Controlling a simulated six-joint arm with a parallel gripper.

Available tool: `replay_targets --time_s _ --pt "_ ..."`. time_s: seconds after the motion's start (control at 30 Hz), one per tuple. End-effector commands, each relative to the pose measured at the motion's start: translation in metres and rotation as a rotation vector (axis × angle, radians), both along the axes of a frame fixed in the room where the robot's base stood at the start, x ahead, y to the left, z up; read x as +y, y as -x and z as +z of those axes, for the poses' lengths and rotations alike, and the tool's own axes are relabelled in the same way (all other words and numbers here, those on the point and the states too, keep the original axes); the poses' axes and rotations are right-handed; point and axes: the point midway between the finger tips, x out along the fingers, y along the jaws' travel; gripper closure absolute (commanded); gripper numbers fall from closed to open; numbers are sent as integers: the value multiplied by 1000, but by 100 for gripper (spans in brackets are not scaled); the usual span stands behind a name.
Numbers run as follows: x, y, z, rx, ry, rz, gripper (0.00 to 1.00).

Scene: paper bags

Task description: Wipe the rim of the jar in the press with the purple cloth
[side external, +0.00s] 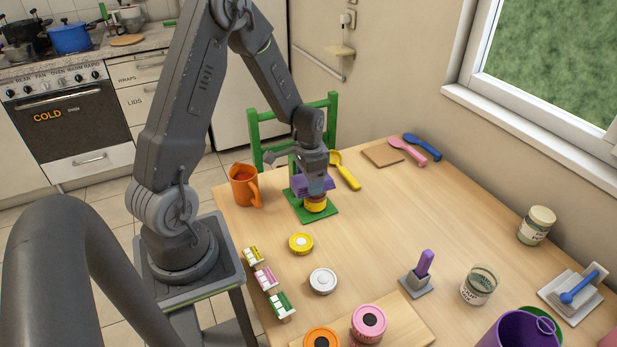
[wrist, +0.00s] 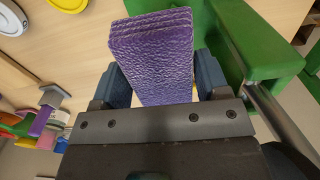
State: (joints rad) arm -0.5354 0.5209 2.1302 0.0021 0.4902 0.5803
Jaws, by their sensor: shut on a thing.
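The purple cloth (side external: 301,186) is a folded, textured pad held between the two fingers of my gripper (side external: 314,180). In the wrist view the cloth (wrist: 150,50) sticks out past the fingertips of my gripper (wrist: 160,82). The jar (side external: 315,205), with a yellow-orange body, stands in the green press (side external: 325,217), directly below the cloth. The cloth appears to be at the jar's top, but I cannot tell whether it touches the rim. The rim is hidden by the cloth and gripper. Part of the green press (wrist: 258,35) shows at the right in the wrist view.
An orange jug (side external: 244,186) stands left of the press, and a yellow spoon (side external: 346,172) lies behind it to the right. A yellow lid (side external: 301,243) and a white lid (side external: 323,281) lie in front. A green chair (side external: 255,135) stands behind.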

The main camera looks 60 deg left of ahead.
Motion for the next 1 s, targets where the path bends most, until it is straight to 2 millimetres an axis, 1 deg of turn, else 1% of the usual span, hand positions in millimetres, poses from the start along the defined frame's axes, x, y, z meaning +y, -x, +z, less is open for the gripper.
replay_targets --time_s 0.13,0.6,1.0 --pt "-4 -2 -1 0 0 -2 50" --pt "-9 -11 -3 0 0 -2 50" --pt "-5 -19 -2 0 0 -1 50"
